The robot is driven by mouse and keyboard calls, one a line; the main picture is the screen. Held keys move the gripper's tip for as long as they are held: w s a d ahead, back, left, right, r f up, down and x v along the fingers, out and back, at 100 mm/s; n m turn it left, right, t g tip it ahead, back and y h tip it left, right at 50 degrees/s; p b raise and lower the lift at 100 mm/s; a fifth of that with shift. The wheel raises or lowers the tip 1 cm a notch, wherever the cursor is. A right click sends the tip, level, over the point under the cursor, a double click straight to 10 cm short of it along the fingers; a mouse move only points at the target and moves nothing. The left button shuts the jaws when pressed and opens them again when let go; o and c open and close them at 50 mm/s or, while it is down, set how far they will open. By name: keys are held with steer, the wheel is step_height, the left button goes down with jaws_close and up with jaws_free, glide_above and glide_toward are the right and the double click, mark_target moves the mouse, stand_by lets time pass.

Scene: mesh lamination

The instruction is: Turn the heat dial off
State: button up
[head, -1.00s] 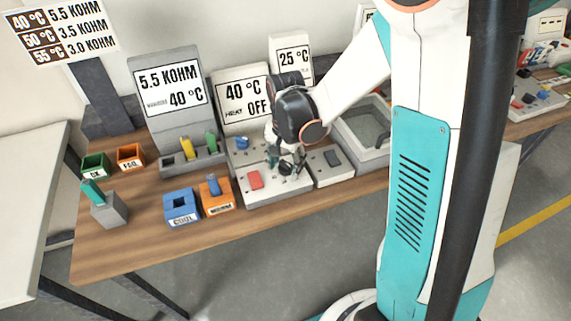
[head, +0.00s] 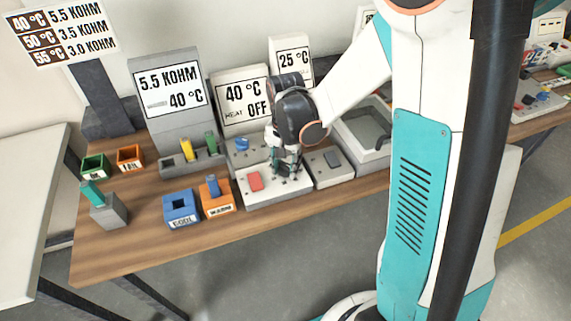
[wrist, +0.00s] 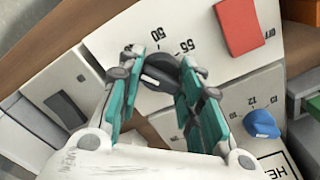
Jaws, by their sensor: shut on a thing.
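The dark round dial (wrist: 160,72), with 50 and 55 printed beside it, lies between my fingers in the wrist view. My gripper (wrist: 162,62) is shut on this dial, one teal-padded finger on each side. In the head view my gripper (head: 286,172) points down onto the white control panel (head: 268,196) and hides the dial. The panel's display (head: 244,102) reads 40 °C and HEAT OFF. The dial's pointer setting cannot be read.
A red rocker switch (head: 254,181) and a blue knob (head: 242,145) sit close to the dial. Blue and orange holders (head: 181,207) stand at the front left.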

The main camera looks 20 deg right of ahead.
mark_target(285, 164)
steer(key=n, duration=0.4)
steer(key=shift+n+b, duration=0.3)
steer(key=shift+n, duration=1.8)
steer(key=o, duration=1.1)
step_height(285, 164, up, 12)
